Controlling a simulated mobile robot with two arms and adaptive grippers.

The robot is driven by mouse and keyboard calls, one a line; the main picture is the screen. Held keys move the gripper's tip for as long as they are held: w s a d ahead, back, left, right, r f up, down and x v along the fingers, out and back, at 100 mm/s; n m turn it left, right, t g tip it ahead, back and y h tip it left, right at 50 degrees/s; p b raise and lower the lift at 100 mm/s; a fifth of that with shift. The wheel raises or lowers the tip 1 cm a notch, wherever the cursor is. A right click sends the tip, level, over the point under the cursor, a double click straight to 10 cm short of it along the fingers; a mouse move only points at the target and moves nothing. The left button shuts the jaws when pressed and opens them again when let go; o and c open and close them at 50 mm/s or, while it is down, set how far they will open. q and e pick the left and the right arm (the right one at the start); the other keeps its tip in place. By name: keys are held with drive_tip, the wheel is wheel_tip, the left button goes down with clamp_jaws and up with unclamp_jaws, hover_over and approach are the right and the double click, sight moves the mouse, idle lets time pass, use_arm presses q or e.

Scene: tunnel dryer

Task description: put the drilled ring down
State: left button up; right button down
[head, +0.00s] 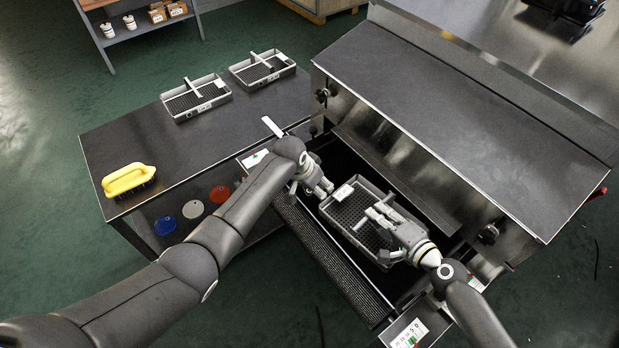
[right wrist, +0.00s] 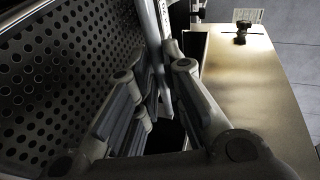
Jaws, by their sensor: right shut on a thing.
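I cannot make out a drilled ring in either view. A grey tray with a perforated floor (head: 350,213) sits at the dryer's opening between my two grippers. My right gripper (head: 378,214) is at the tray's right side, with its fingers over the wall. In the right wrist view the perforated floor (right wrist: 60,75) fills the left, and the right gripper's fingers (right wrist: 155,75) are close together around a thin metal edge, which looks like the tray's wall. My left gripper (head: 324,186) is at the tray's left side; its fingers are too small to read.
The dryer's steel housing (head: 470,120) stands right of the tray, with a dark mesh belt (head: 335,265) in front. On the dark table (head: 165,145) are two more trays (head: 196,98) (head: 262,68) and a yellow-handled brush (head: 129,180). The table's middle is clear.

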use_arm(q)
drive_tip(key=shift+o, duration=0.2)
drive_tip(key=v, duration=1.1)
drive_tip(key=shift+r, duration=0.35)
drive_tip(key=d+f+n+y, duration=0.1)
drive_tip(key=f+n, duration=0.1)
drive_tip(key=n, duration=0.1)
drive_tip(key=d+f+n+t+y, duration=0.1)
drive_tip(key=f+n+y, duration=0.1)
drive_tip(key=n, duration=0.2)
drive_tip(key=w+f+n+t+y, duration=0.1)
drive_tip(key=f+n, duration=0.1)
drive_tip(key=n, duration=0.2)
drive_tip(key=shift+w+d+f, duration=0.1)
drive_tip(key=shift+d+f, duration=0.25)
drive_tip(key=shift+d, duration=0.05)
drive_tip(key=shift+x, duration=2.6)
drive_tip(key=shift+d+f, duration=0.1)
drive_tip(key=shift+d, duration=0.05)
drive_tip(key=c, duration=1.5)
